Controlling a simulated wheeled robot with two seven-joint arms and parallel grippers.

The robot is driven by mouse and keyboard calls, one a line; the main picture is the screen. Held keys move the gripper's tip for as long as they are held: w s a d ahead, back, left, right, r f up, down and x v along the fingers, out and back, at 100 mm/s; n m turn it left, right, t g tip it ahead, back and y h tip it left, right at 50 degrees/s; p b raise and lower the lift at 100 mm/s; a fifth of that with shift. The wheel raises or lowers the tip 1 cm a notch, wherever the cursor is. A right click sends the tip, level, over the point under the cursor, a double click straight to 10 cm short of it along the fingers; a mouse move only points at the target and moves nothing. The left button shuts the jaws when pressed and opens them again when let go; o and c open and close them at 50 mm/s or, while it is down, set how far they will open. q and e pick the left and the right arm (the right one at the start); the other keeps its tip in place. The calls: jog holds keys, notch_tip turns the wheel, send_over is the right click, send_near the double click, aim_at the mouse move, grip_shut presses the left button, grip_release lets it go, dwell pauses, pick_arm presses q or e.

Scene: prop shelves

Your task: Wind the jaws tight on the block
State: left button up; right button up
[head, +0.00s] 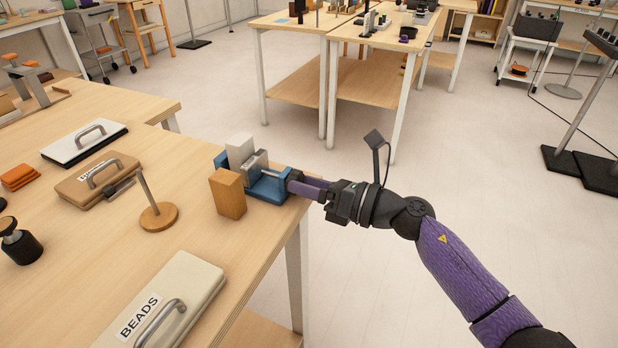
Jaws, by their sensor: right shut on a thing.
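A blue vise (270,188) with grey metal jaws sits at the right corner of the wooden table. A pale whitish block (240,150) stands upright at the jaws; from this angle I cannot tell whether both jaws touch it. A brown wooden block (227,194) stands in front of the vise and hides part of its base. My right gripper (298,184) reaches in from the right and is shut at the vise's right end, on what appears to be its handle; the fingers mostly cover it. My left gripper is not in view.
Left of the vise stand a peg on a round wooden base (158,215), a brown lidded case (97,180) and a black-and-white case (85,144). A box marked BEADS (190,275) lies at the front edge.

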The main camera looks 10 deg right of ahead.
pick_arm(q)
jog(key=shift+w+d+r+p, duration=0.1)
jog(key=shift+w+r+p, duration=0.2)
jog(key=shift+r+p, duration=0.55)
pick_arm(e)
jog(key=m, duration=0.3)
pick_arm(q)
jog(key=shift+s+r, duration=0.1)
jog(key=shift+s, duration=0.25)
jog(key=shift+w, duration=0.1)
pick_arm(e)
jog(key=o, duration=1.1)
jog(key=shift+o, duration=0.8)
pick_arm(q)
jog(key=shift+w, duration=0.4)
